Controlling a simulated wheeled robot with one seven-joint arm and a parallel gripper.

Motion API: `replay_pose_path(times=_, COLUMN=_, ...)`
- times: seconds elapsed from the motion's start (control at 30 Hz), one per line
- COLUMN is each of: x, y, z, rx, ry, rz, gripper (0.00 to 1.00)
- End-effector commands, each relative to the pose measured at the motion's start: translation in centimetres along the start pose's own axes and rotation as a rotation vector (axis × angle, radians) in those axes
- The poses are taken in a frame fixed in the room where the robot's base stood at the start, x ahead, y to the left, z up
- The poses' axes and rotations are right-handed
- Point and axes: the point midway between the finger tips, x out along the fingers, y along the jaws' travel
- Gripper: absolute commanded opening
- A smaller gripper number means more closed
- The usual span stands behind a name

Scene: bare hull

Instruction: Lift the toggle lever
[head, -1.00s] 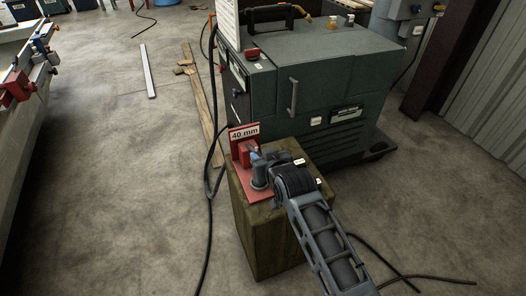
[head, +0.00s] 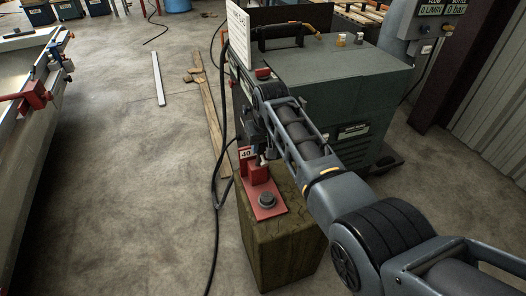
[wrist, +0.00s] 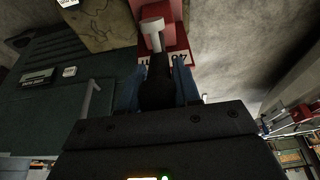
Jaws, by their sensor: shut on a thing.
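The toggle lever is on a red clamp fixture (head: 262,207) fixed to a wooden block (head: 277,255). In the wrist view my gripper (wrist: 158,72) has its blue fingers either side of the lever's black grip (wrist: 158,88). It is shut on this grip. The lever's pale metal end (wrist: 153,28) shows beyond the fingers, against the red fixture. In the head view my gripper (head: 256,145) is above the red upright part, pointing down, and the lever looks roughly upright. My wrist hides most of the grip there.
A "40 mm" sign (head: 246,154) stands at the fixture's back. A dark green machine (head: 345,95) is close behind the block. A black cable (head: 215,215) hangs left of the block. The floor to the left is mostly open.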

Motion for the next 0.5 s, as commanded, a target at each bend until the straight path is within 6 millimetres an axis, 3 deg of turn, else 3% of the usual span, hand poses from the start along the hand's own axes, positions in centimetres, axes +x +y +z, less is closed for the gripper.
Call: replay_pose_path(times=0.5, x=-0.10, y=-0.01, z=-0.55, rx=0.000, ry=-0.098, rz=-0.001, gripper=0.00)
